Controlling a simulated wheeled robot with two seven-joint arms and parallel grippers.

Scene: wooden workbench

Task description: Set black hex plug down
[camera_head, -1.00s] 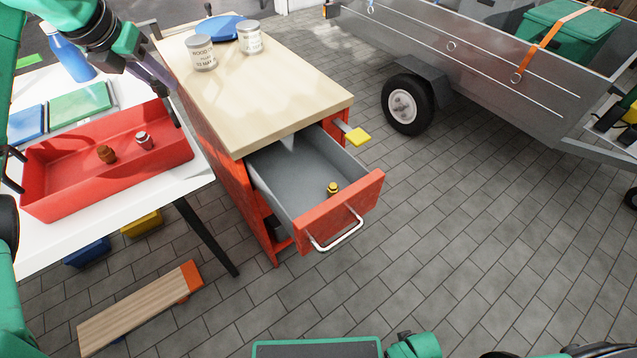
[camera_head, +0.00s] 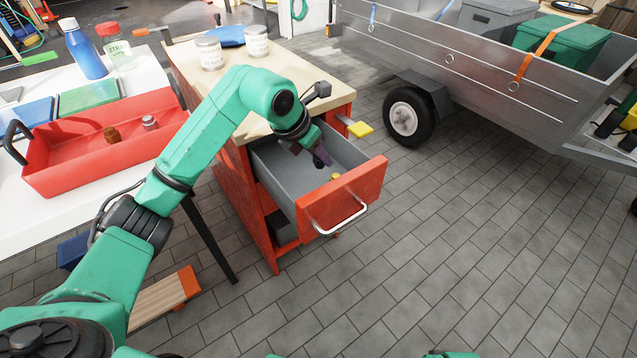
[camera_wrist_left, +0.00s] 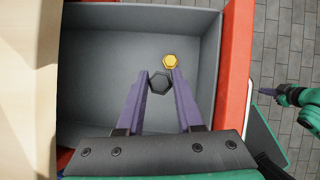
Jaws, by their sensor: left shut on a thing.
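The black hex plug (camera_wrist_left: 159,84) is between the fingertips of my left gripper (camera_wrist_left: 160,76) in the left wrist view. My left gripper (camera_head: 321,160) is shut on it and reaches down into the open red drawer (camera_head: 347,198) in the head view. In that view the plug is small and mostly hidden by the fingers. The drawer's grey floor (camera_wrist_left: 100,65) lies below the plug; I cannot tell whether they touch. A dark-tipped green arm end, apparently my right gripper (camera_wrist_left: 268,92), is small at the right, outside the drawer.
A yellow hex plug (camera_wrist_left: 169,61) stands in the drawer close beside the black one. The drawer floor to the left is clear. The red tray (camera_head: 90,162) on the white table holds a brown plug (camera_head: 111,135) and a silvery plug (camera_head: 150,123).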

